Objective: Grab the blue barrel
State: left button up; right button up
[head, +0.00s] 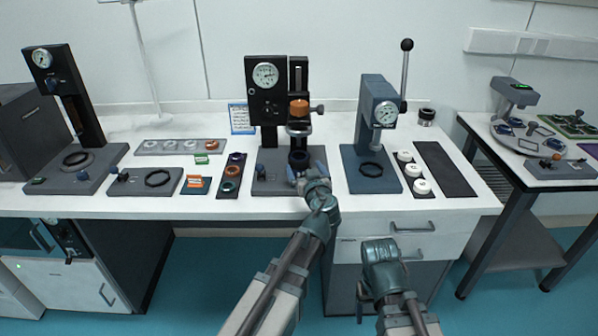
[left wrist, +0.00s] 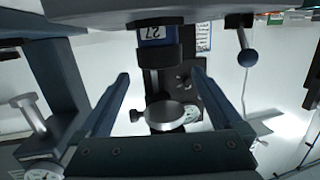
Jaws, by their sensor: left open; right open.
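A dark barrel with a blue band marked with a number (left wrist: 152,33) shows in the left wrist view, which looks upside down. In the head view this barrel (head: 299,158) stands upright on the base of the middle black gauge press. My left gripper (head: 307,172) is open in front of it. In the left wrist view the fingers of my left gripper (left wrist: 160,76) are spread to either side, with the barrel beyond the tips; I cannot tell whether they touch it. My right gripper (head: 365,298) is low, in front of the drawers, apart from the barrel.
The black press (head: 266,105) has an orange-topped part (head: 299,108) above the barrel. A rack of coloured rings (head: 231,176) stands to the left. A blue-grey lever press (head: 376,140) stands close on the right. The white table (head: 450,208) has little clear room.

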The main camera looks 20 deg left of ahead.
aim_at(300, 159)
pick_arm(q)
jog(key=shift+w+a, duration=0.3)
jog(key=shift+w, duration=0.2)
jog(key=x, duration=0.5)
jog(key=shift+w+r, duration=0.1)
jog(key=shift+w, duration=0.1)
jog(key=shift+s, duration=0.1)
grip_shut()
